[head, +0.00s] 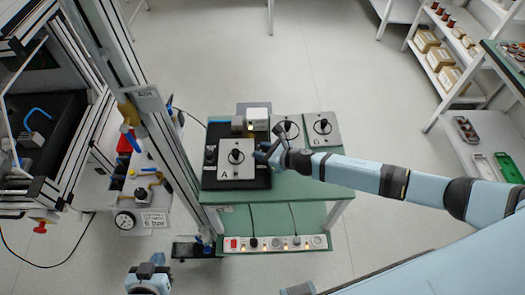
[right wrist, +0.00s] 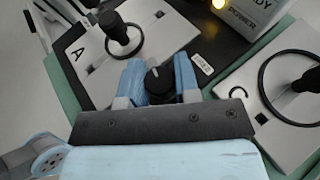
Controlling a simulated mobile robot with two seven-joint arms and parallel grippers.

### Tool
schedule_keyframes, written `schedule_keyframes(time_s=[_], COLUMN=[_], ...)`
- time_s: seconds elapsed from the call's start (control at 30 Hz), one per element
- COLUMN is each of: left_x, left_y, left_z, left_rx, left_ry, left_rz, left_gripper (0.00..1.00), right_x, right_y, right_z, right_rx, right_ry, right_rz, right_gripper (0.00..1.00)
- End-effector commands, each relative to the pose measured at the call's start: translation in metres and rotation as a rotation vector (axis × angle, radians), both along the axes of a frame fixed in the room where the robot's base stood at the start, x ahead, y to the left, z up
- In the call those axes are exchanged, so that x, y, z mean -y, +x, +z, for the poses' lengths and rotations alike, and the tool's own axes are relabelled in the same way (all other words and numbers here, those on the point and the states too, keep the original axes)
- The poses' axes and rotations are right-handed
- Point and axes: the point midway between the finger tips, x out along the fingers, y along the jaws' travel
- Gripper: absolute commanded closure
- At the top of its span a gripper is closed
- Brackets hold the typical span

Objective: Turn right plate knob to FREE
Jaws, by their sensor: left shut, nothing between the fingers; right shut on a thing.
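The right plate knob (right wrist: 158,84) is a black round knob with a pale pointer line on top, beside the grey plate marked A (right wrist: 95,62). The blue fingers of my right gripper (right wrist: 158,78) are shut on it from both sides. Its FREE marking cannot be read. In the head view my right gripper (head: 266,154) covers that knob at the right edge of the black base (head: 232,184) that bears plate A (head: 237,172). My left gripper (head: 150,273) is shut and empty at the bottom left, away from the base.
A white box (head: 258,114) with a lit yellow lamp stands behind. A left knob (head: 210,153) and a power strip (head: 275,243) are nearby. A metal post (head: 150,110) stands left.

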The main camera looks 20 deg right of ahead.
Motion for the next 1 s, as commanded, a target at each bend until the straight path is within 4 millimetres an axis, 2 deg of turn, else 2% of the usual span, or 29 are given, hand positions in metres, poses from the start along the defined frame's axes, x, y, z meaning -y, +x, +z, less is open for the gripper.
schedule_keyframes(time_s=[0.37, 1.0], left_x=[0.0, -0.003], left_y=[0.0, 0.001], left_z=[-0.001, 0.009], left_rx=[0.0, 0.003], left_ry=[0.001, 0.004], left_rz=[0.001, 0.005], left_gripper=[1.0, 1.0], right_x=[-0.001, -0.001], right_y=[-0.001, 0.0], right_z=[-0.001, 0.001], right_rx=[-0.001, -0.003], right_ry=[0.002, 0.003], right_rz=[-0.112, -0.69], right_gripper=[0.94, 0.94])
